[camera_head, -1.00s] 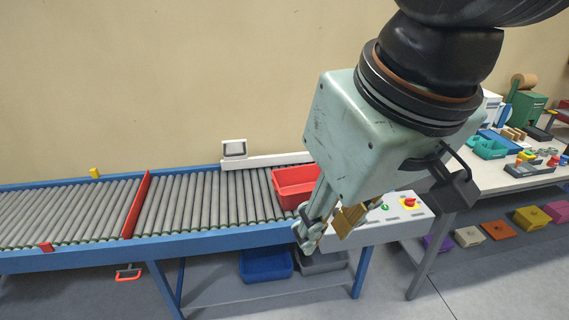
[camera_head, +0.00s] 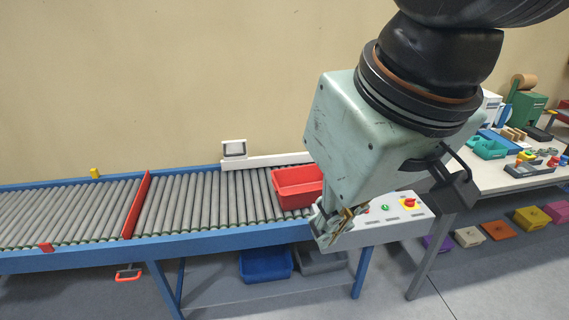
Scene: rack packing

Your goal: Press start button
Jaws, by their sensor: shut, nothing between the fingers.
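A light grey control panel (camera_head: 405,221) sits at the right end of the roller conveyor. A green button (camera_head: 385,207) shows on its top, with a small red button (camera_head: 366,210) to its left and a red and yellow knob (camera_head: 408,202) to its right. My gripper (camera_head: 326,240) is shut and empty. It hangs in front of the panel's left part, left of the green button in the picture, and hides that part. I cannot tell its height above the panel.
A red bin (camera_head: 297,186) stands on the conveyor (camera_head: 215,199) just left of my gripper. A red bar (camera_head: 137,205) crosses the rollers. A blue bin (camera_head: 266,265) lies below. A table (camera_head: 475,180) with teal trays stands at the right.

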